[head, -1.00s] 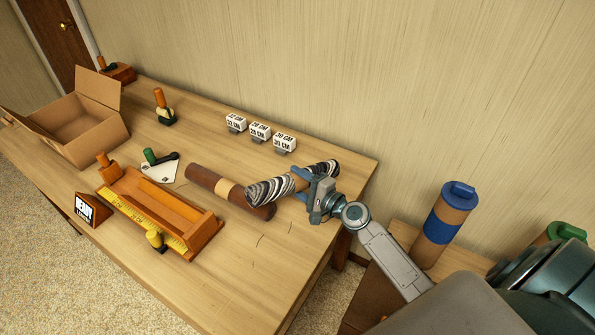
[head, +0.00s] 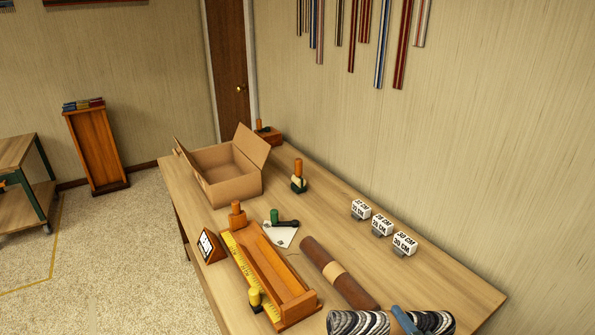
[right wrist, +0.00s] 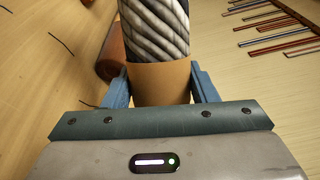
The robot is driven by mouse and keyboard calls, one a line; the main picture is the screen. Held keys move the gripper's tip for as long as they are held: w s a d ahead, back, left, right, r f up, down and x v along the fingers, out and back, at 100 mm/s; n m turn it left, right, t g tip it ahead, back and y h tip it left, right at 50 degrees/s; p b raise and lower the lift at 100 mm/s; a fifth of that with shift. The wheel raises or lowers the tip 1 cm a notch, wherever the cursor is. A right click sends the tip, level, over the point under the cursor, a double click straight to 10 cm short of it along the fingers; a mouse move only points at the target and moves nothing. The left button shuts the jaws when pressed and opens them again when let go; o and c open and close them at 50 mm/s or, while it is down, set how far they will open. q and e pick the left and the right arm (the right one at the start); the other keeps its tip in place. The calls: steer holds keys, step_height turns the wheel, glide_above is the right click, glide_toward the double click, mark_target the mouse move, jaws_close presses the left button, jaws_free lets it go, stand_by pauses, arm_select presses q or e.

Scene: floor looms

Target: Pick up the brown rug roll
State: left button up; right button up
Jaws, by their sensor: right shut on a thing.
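The brown rug roll (head: 312,251), dark brown with a light tan band around its middle, lies on the table right of the wooden measuring trough. It also shows partly in the right wrist view (right wrist: 109,52), behind the held roll. My right gripper (right wrist: 160,88) is shut on the tan band of a different roll, a black-and-white striped one (right wrist: 155,32). In the head view this striped roll (head: 358,322) is at the bottom edge, with one blue finger of my right gripper (head: 405,320) showing. My left gripper is not in view.
The wooden trough (head: 262,262) with a yellow scale stands left of the brown roll. An open cardboard box (head: 232,188) stands at the table's far end. White number blocks (head: 382,226) line the wall side. Bare tabletop lies between the blocks and the brown roll.

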mark_target(392, 329)
steer(key=s+r+h, duration=0.1)
steer(key=s+a+r+m+h, duration=0.1)
steer(key=a+r+m+h, duration=0.1)
steer(key=r, duration=0.1)
steer(key=shift+s+a+r+t, duration=0.1)
steer(key=shift+s+a+t, duration=0.1)
steer(key=shift+s+t, duration=0.2)
steer(key=shift+s+d+r+m+h, duration=0.15)
steer(key=shift+s+r+m+h, duration=0.2)
steer(key=shift+h, duration=0.2)
steer(key=shift+s+d+r+m+h, duration=0.1)
steer(key=shift+s+r+m+h, duration=0.1)
steer(key=shift+r+m+h, duration=0.25)
